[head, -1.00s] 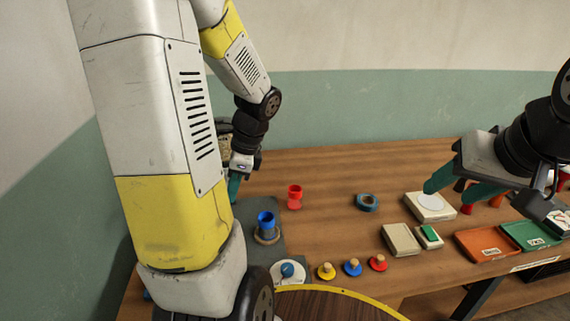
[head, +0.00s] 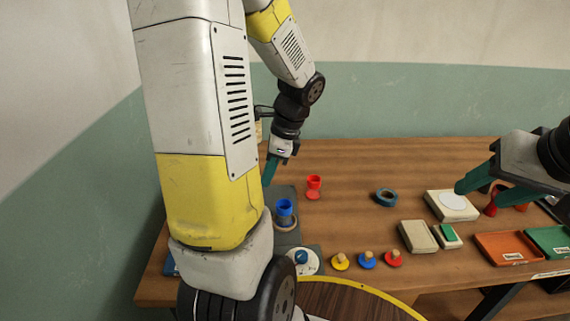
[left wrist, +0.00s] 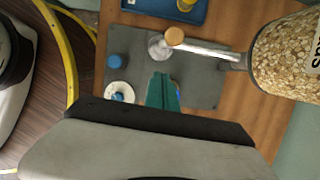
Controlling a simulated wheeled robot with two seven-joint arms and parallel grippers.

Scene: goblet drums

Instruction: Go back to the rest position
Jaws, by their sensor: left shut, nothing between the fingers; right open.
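My left gripper (head: 269,172) points down above the back of the grey mat (head: 287,193), with its green fingers together and nothing between them. In the left wrist view its closed fingers (left wrist: 163,91) show over the grey mat (left wrist: 205,82). A blue goblet (head: 285,208) stands on the mat in front of the gripper, apart from it. A red goblet (head: 314,186) stands on the bare wood to the right. My right gripper (head: 478,190) is open beside a cream block with a white round top (head: 452,206), at the right.
A blue tape roll (head: 386,197), yellow (head: 341,262), blue (head: 367,260) and red (head: 393,259) knobbed discs, and an orange tray (head: 505,249) lie on the table. A jar of oats (left wrist: 290,55) and a blue tray (left wrist: 150,10) show in the left wrist view. The table's middle back is clear.

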